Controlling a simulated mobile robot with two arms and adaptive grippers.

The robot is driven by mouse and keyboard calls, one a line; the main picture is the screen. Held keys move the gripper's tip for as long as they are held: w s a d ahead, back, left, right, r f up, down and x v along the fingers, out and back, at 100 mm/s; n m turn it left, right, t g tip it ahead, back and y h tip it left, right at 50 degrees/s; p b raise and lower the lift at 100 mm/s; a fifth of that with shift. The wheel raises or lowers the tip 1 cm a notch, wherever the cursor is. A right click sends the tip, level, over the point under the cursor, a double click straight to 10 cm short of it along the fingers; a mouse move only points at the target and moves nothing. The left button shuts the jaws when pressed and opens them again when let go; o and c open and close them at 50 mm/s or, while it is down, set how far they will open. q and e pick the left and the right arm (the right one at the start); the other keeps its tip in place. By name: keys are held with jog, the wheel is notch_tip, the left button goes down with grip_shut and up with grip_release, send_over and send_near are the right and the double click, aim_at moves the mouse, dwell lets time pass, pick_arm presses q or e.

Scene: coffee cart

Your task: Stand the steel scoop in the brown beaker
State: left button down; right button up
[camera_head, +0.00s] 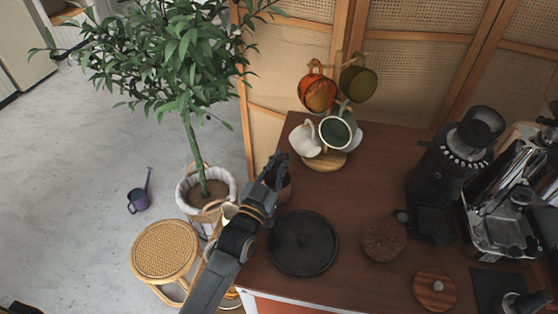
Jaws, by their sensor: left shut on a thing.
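My left gripper (276,170) reaches in from the bottom left, over the left edge of the brown cart top. It is shut, with its fingers at the brown beaker (285,190), which stands near that edge and is partly hidden by the gripper. The steel scoop is hard to make out; the gripper and beaker cover it, and I see it nowhere else on the cart. I cannot tell how far it is inside the beaker. My right gripper is not in view.
A mug tree (324,162) with several mugs stands behind the beaker. A black grinder (446,170) and an espresso machine (505,220) fill the right side. A potted plant (207,190) stands left.

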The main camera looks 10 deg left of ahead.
pick_arm(q)
jog(key=c, duration=1.3)
grip_release()
jog(key=o, duration=1)
jog(key=shift+c, duration=0.2)
jog(key=shift+o, duration=0.2)
jog(key=shift+s, duration=0.1)
jog(key=shift+p+v, duration=0.5)
jog(key=shift+v, duration=0.5)
jog(key=shift+r+p+v, duration=0.2)
jog(key=shift+p+v, duration=0.2)
jog(key=shift+v, duration=0.75)
jog(key=shift+r+p+v, duration=0.2)
jog(key=shift+p+v, duration=0.2)
jog(key=shift+v, duration=0.75)
